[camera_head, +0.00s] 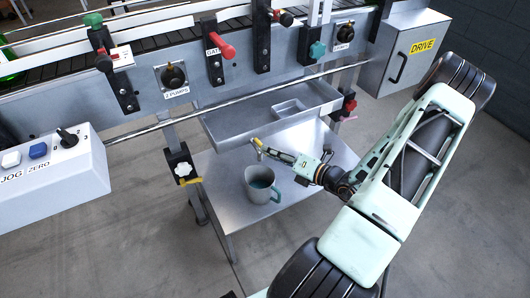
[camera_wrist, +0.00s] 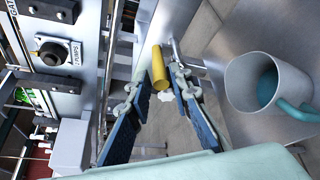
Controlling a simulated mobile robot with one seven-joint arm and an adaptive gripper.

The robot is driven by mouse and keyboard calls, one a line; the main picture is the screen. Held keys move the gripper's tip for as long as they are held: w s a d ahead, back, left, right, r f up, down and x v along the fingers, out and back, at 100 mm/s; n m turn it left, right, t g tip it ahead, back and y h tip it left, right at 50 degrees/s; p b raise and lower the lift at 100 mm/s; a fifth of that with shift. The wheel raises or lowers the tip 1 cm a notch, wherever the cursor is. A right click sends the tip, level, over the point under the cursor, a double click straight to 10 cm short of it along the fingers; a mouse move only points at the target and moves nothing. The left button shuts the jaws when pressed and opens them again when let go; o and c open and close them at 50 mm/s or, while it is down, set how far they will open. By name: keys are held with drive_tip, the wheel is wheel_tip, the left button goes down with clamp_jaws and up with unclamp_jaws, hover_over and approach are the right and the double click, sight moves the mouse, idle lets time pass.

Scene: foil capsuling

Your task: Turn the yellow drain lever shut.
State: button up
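The yellow drain lever (camera_wrist: 159,68) is a short cylinder in the wrist view. Its near end lies between my fingertips, closer to the right finger. In the head view, a small yellow piece (camera_head: 257,142) shows at my fingertips, below the front of the grey tray (camera_head: 232,133). My gripper (camera_wrist: 154,84) has its fingers spread apart, with a visible gap on the left side of the lever. I cannot tell whether the right finger touches it. In the head view my gripper (camera_head: 264,149) reaches in from the right. The lever's pivot is hidden.
A grey pitcher (camera_head: 255,190) with teal inside stands on the low metal table (camera_head: 222,215), close beside my gripper; it also shows in the wrist view (camera_wrist: 240,88). A yellow-tipped black clamp (camera_head: 180,160) is on the left leg. A long rail (camera_head: 235,104) runs above.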

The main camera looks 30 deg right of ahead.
drive_tip(key=shift+x, duration=1.25)
clamp_jaws()
